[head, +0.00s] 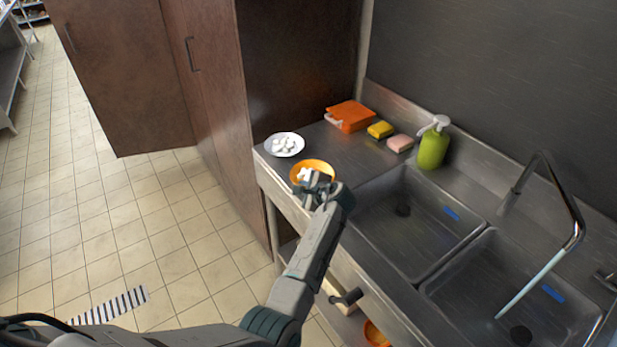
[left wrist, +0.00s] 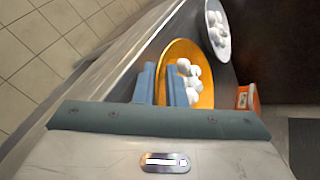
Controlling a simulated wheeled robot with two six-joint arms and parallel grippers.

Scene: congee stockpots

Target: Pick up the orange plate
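The orange plate (head: 321,165) lies near the front-left edge of the steel counter, with several small white round pieces (head: 304,174) on it. It also shows in the left wrist view (left wrist: 207,90). My left gripper (head: 317,182) is at the plate's near rim. In the left wrist view its two blue-grey fingers (left wrist: 161,85) stand apart with the rim between them, one outside the plate and one over its inside. Contact with the rim cannot be told. My right gripper is out of view.
A white plate (head: 285,136) with white pieces stands just behind. An orange box (head: 350,115), yellow sponge (head: 380,129), pink sponge (head: 400,143) and green soap bottle (head: 433,148) line the wall. Two sinks (head: 405,215) lie to the right; a brown cabinet (head: 215,90) borders the left.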

